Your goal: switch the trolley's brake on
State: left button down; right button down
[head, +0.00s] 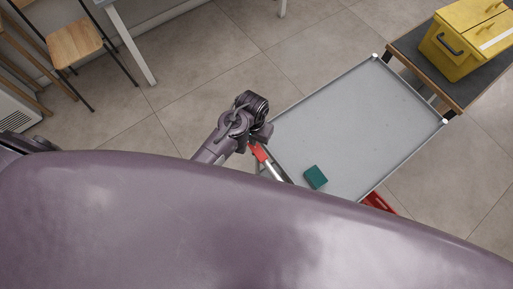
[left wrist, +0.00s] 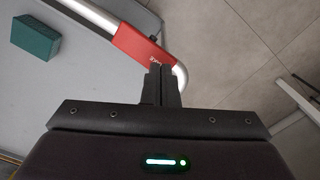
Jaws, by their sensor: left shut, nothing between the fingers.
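The trolley has a grey flat top with a raised rim (head: 318,92). A silver handle bar (head: 273,172) with a red sleeve-like part (head: 258,152) is at its near left end. In the left wrist view the red part (left wrist: 143,44) bears small white marks and sits on the curved silver bar (left wrist: 93,12). My left gripper (head: 263,134) is above this handle end. Its two dark fingers (left wrist: 161,84) are shut together and empty, with their tips close to the red part's lower edge; I cannot tell whether they touch. My right gripper is not in view.
A green block (head: 316,177) lies on the trolley top. Another red part (head: 379,202) shows below the trolley's near right edge. A yellow box (head: 465,40) stands on a dark-topped table (head: 412,43) at the right. A wooden stool (head: 75,43) is at the left; tiled floor lies between.

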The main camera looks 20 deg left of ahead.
pick_arm(q)
jog(key=shift+f+b, duration=0.45)
jog(key=shift+f, duration=0.6)
jog(key=shift+r, duration=0.1)
notch_tip(320, 180, up, 3)
jog(key=p, duration=0.2)
jog(key=shift+p, duration=0.3)
jog(key=shift+r, duration=1.95)
